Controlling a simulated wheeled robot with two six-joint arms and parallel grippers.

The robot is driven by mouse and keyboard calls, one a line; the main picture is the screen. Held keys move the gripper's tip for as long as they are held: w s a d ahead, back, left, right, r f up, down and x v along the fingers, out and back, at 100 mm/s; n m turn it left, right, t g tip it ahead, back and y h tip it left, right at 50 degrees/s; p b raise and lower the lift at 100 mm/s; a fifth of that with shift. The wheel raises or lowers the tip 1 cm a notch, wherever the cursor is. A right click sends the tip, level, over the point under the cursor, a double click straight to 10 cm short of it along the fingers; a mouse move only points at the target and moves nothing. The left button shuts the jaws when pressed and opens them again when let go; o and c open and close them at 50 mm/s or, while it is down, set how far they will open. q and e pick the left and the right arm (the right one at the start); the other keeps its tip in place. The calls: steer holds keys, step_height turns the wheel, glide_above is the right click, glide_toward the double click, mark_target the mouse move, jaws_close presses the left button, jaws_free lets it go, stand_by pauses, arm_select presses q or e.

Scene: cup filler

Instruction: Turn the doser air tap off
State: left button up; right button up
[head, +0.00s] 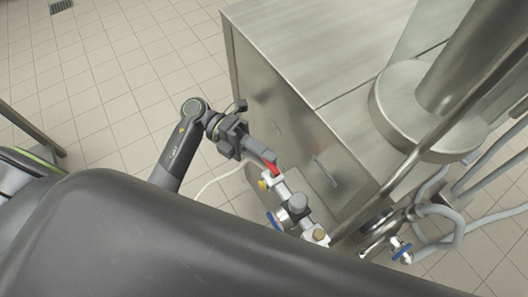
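A small red tap handle (273,169) shows at the top end of a silver valve and pipe assembly (297,203), which I take to be the doser air line. My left gripper (264,157) reaches down to the red handle from the upper left. Its fingertips are at the handle and partly cover it. The view is too small to tell whether the fingers are closed on it or only beside it. My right gripper is not in view.
A yellow fitting (263,184) and a blue handle (273,221) sit close below. Another blue handle (401,251) is at the lower right. A large steel cabinet (310,70) stands beside my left arm. Grey hoses (445,225) run at the right.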

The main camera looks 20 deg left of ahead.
arm_select(q)
steer(key=shift+c, duration=0.3)
jaws_close()
